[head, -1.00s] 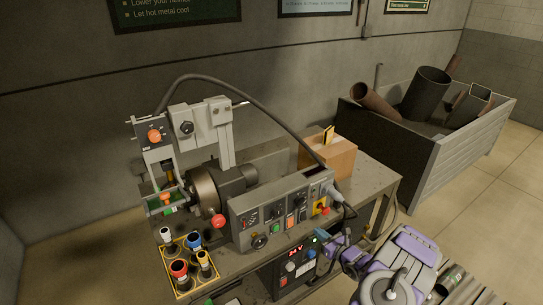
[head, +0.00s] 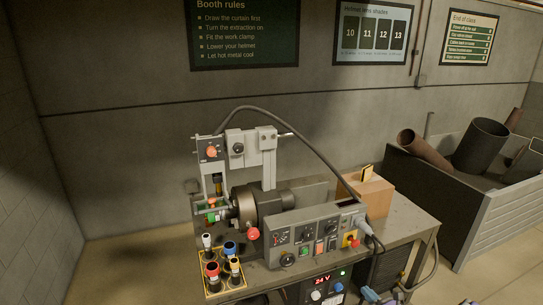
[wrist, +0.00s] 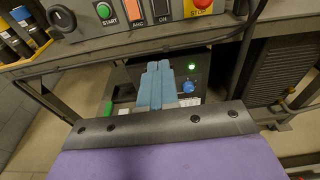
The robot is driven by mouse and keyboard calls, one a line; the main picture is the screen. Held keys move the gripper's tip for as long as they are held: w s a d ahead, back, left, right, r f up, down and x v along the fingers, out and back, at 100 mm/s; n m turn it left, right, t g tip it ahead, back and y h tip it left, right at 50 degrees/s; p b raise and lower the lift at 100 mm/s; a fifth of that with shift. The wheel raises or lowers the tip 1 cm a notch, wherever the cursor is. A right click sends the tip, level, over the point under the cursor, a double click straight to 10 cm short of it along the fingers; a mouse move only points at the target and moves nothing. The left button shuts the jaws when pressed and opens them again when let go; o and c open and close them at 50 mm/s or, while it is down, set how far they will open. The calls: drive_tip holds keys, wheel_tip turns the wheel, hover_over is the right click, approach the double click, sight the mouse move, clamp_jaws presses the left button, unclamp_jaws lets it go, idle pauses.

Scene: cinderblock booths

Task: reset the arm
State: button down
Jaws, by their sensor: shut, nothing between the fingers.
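My gripper (wrist: 157,85) shows in the wrist view as two blue-grey fingers pressed together, with nothing between them. It points at the dark power unit (wrist: 190,75) under the bench, which has a blue knob and a green light. In the head view only a small part of my arm shows at the bottom edge, right of the power unit (head: 326,288) with its red 24 V display. The bench edge (wrist: 130,43) is above the fingertips in the wrist view. I cannot tell whether the fingers touch the unit.
The welding machine (head: 255,205) and its control panel (head: 318,235) stand on the bench. A tray of coloured bottles (head: 225,285) sits at the front left, a cardboard box (head: 368,190) at the back right. A scrap bin (head: 470,205) with pipes stands right. A dark grille (wrist: 273,70) is beside the unit.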

drive_tip(key=s+a+r+n+g+y, duration=0.2)
drive_tip(key=a+r+n+g+y, duration=0.3)
drive_tip(key=a+r, duration=0.6)
drive_tip(key=s+a+r+n+g+y, duration=0.2)
drive_tip(key=s+a+r+n+y, duration=0.15)
drive_tip(key=a+r+n, duration=0.55)
drive_tip(key=s+a+r+n+g+y, duration=0.1)
drive_tip(key=s+a+r+n+g, duration=0.45)
drive_tip(key=a, duration=0.55)
drive_tip(key=s+a+r+n+g+h, duration=0.1)
drive_tip(key=s+r+n+g+h, duration=0.2)
drive_tip(key=s, duration=0.8)
drive_tip(key=s+a+n+g+h, duration=0.1)
drive_tip(key=s+n+g+h, duration=0.3)
drive_tip(key=s, duration=0.8)
drive_tip(key=s+d+n+t+h, duration=0.2)
drive_tip(key=s+d+n+h, duration=0.3)
drive_tip(key=s+d, duration=0.8)
drive_tip(key=h, duration=0.3)
drive_tip(key=shift+s+d+r, duration=0.15)
drive_tip(key=shift+s+r, duration=0.05)
drive_tip(key=shift+r, duration=0.15)
drive_tip(key=shift+n+t, duration=0.25)
